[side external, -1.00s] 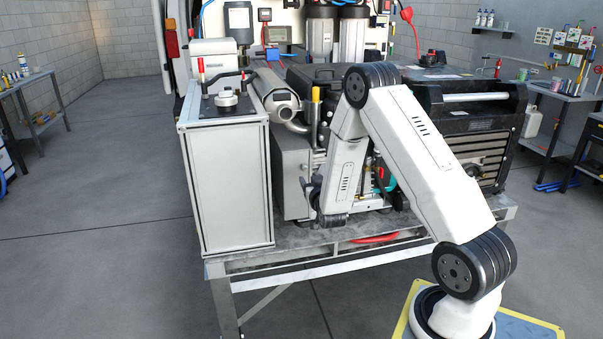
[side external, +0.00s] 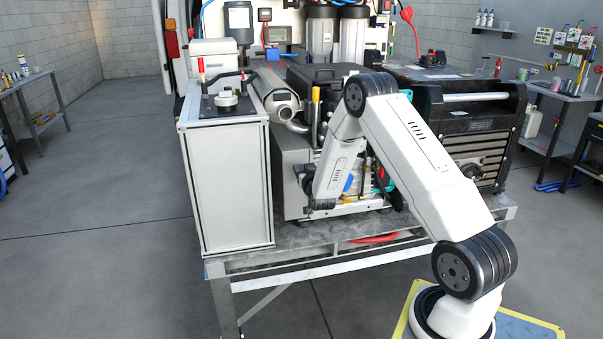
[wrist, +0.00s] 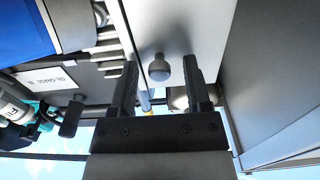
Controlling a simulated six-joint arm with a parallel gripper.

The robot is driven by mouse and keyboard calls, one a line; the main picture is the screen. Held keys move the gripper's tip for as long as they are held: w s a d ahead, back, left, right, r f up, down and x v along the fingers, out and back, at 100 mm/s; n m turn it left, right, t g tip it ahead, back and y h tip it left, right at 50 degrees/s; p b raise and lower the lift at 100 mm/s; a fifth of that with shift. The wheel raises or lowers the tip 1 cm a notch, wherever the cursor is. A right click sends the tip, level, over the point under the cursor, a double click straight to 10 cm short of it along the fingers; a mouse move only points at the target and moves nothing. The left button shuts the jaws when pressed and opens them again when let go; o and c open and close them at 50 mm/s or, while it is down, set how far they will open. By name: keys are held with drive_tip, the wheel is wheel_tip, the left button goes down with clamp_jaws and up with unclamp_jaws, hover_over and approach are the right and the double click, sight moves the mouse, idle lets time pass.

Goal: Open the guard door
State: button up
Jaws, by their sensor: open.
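In the wrist view, a pale flat panel (wrist: 205,28), which looks like the guard door, carries a round grey knob (wrist: 159,68). My gripper (wrist: 160,78) is open, with one black finger on each side of the knob in the picture. The knob appears between the fingertips, with a gap to each; I cannot tell how far it is in depth. No grip on it shows. In the side external view, my wrist is low in front of the machinery, right of the white cabinet (side external: 230,190); the fingers are hard to make out there and the knob is not visible.
A grey machine housing (side external: 292,178) stands close beside my wrist. The black generator (side external: 470,120) is to the right. All stand on a metal platform (side external: 290,240). In the wrist view, a labelled dark box (wrist: 45,78) and a large grey surface (wrist: 275,75) flank the panel.

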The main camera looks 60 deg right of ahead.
clamp_jaws()
idle(1.5)
